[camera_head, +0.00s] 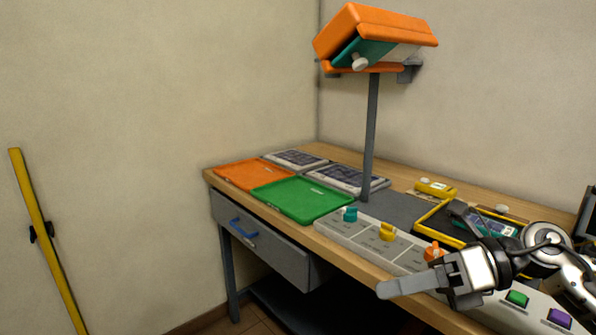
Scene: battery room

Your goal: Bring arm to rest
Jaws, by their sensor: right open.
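My right gripper (412,286) comes in from the lower right and hangs over the front part of the desk, above the grey control panel. It is open and I see nothing between its fingers. Its wrist and arm hide part of the panel and of the black tray behind. My left gripper is not in view.
The wooden desk (345,240) carries an orange tray (250,174), a green tray (302,199), and a control panel (362,236) with knobs and buttons. A grey post (371,140) holds an orange box (378,30). A yellow-rimmed black tray (432,222) lies behind my gripper.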

